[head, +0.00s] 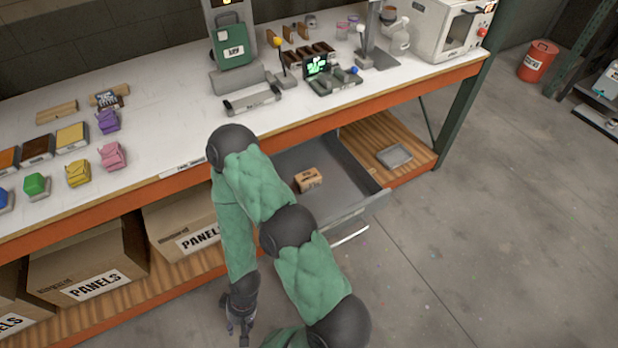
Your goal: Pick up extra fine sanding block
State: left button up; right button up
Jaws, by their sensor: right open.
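A small tan block with dark markings (308,179) lies inside the open grey drawer (350,184) under the workbench. It looks like the sanding block, but its label is too small to read. My right gripper (241,335) hangs at the bottom of the head view, pointing down, open and empty. It is in front of the bench, below and left of the drawer and apart from the block. My right arm's green links cover the left part of the drawer. My left gripper is not in view.
The white benchtop (170,120) with its orange edge carries colored blocks, tools and a white machine (450,30). Cardboard boxes (90,262) labelled PANELS stand on the lower shelf. A grey tray (394,156) lies right of the drawer.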

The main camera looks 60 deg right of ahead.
aim_at(306, 180)
jog(key=z, duration=1.85)
jog(key=l+u, duration=0.2)
jog(key=u, duration=0.3)
jog(key=l+u, duration=0.25)
jog(key=u, duration=0.25)
jog(key=l+u, duration=0.2)
jog(key=u, duration=0.3)
